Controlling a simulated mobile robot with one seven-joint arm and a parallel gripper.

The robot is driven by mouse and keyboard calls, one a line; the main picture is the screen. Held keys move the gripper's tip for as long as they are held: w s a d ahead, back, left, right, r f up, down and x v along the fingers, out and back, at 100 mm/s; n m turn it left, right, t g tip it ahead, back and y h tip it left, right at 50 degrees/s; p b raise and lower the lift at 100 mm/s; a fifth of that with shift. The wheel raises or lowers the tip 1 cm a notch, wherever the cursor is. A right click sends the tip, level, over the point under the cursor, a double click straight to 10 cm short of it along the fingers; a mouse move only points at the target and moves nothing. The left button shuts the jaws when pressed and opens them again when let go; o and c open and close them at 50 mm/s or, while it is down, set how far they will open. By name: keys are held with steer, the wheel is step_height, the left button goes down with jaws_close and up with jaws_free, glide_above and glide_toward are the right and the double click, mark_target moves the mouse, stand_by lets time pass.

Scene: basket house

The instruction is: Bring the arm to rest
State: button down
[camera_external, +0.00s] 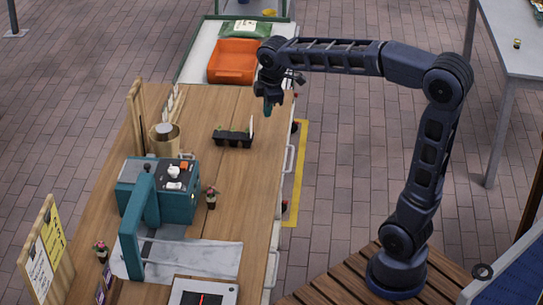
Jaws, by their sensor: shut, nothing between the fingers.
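My gripper (268,108) hangs at the end of my dark arm (330,56), pointing down over the far right part of the wooden table (215,195). It is shut and appears empty. My arm rises from its base at the lower right, bends at the elbow and reaches left. The gripper is small here, and the fingertips are hard to make out. The black tray (233,138) lies on the table, below and left of the gripper in the picture.
An orange bin (233,62) stands behind the table on a white surface. A teal machine (156,190) stands on the table, with a small figure-like item (211,197) beside it. A wooden container (164,140) is near the left edge. Brick floor (345,180) lies open right of the table.

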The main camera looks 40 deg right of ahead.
steer(key=s+d+f+m+t, duration=0.1)
steer(key=s+d+f+m, duration=0.3)
steer(key=s, duration=0.6)
steer(key=s+d+f+m+t, duration=0.1)
steer(key=s+d+f+m, duration=0.2)
steer(key=s+d+m, duration=0.6)
steer(key=s+d, duration=0.2)
steer(key=shift+s+f, duration=0.3)
steer(key=shift+f, duration=0.1)
steer(key=c, duration=2.2)
jaws_free()
